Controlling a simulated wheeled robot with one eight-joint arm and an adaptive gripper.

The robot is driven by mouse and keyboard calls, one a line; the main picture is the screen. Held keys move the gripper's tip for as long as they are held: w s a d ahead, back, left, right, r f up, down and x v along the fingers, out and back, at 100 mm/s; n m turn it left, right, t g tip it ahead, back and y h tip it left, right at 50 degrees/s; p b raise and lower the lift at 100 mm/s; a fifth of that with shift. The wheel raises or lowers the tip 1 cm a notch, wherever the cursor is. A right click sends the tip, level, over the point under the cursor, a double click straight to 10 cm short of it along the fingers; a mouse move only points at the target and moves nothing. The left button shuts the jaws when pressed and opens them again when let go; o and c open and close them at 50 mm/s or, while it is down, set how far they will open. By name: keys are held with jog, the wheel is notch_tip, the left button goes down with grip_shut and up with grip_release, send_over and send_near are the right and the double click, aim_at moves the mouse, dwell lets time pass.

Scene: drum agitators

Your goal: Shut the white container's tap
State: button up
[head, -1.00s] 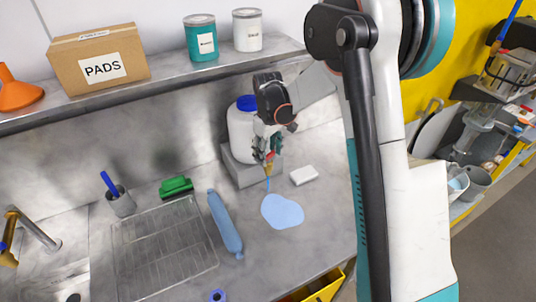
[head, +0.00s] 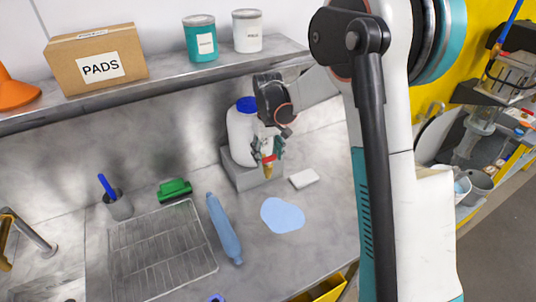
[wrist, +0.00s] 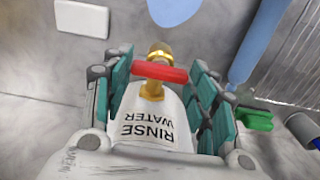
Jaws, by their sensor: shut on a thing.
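The white container (head: 239,133) with a blue cap stands on a grey block against the back wall. Its label reads "RINSE WATER" in the wrist view (wrist: 150,125). Its brass tap (head: 268,170) points out over the counter, and no stream falls from it. The red tap handle (wrist: 160,72) lies crosswise over the brass spout in the wrist view. Part of the container is hidden behind my gripper.
A light-blue puddle (head: 283,214) lies on the counter below the tap, with a white block (head: 304,178) beside it. A blue rolling-pin-shaped object (head: 224,228), a green brush (head: 174,189) and a wire rack (head: 160,250) lie to the left. A shelf (head: 150,88) runs above.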

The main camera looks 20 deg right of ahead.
aim_at(268, 157)
jog(key=o, duration=1.1)
jog(key=shift+c, duration=0.2)
notch_tip(268, 157, up, 12)
